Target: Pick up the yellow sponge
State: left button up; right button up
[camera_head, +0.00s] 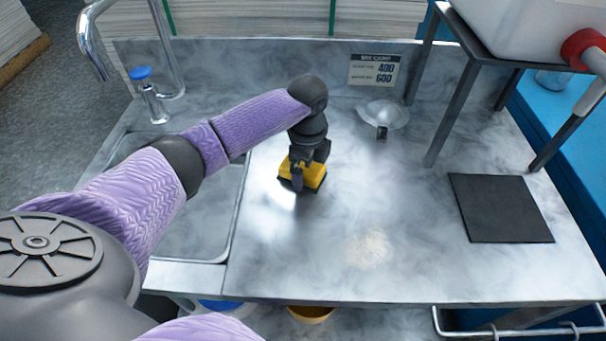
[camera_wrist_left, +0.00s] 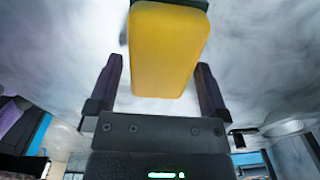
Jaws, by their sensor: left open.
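The yellow sponge (camera_head: 313,176) lies on the metal worktop to the right of the sink, partly hidden by my left gripper (camera_head: 298,178) in the head view. In the left wrist view the sponge (camera_wrist_left: 167,50) is a yellow block with a dark layer along its top edge. My left gripper also shows there (camera_wrist_left: 160,85), with its two dark fingers apart, one on each side of the sponge's near end. The gripper is open. I cannot tell whether either finger touches the sponge. My right gripper is not in view.
A sink (camera_head: 195,215) with a tap (camera_head: 150,100) is at the left. A clear dish (camera_head: 384,113) stands behind the sponge. A dark mat (camera_head: 500,208) and a black stand (camera_head: 452,115) are at the right. Pale powder (camera_head: 370,249) lies in front; the worktop around it is clear.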

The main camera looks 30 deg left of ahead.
pick_arm(q)
jog(key=shift+f, duration=0.45)
jog(key=shift+r, duration=0.1)
jog(key=shift+c, duration=0.4)
jog(key=c, duration=1.1)
jog(key=shift+o, duration=0.2)
jog(key=shift+r+p, duration=0.3)
jog(key=shift+r, duration=0.1)
notch_tip(320, 180, up, 9)
jog(key=p, duration=0.3)
jog(key=shift+r, duration=0.15)
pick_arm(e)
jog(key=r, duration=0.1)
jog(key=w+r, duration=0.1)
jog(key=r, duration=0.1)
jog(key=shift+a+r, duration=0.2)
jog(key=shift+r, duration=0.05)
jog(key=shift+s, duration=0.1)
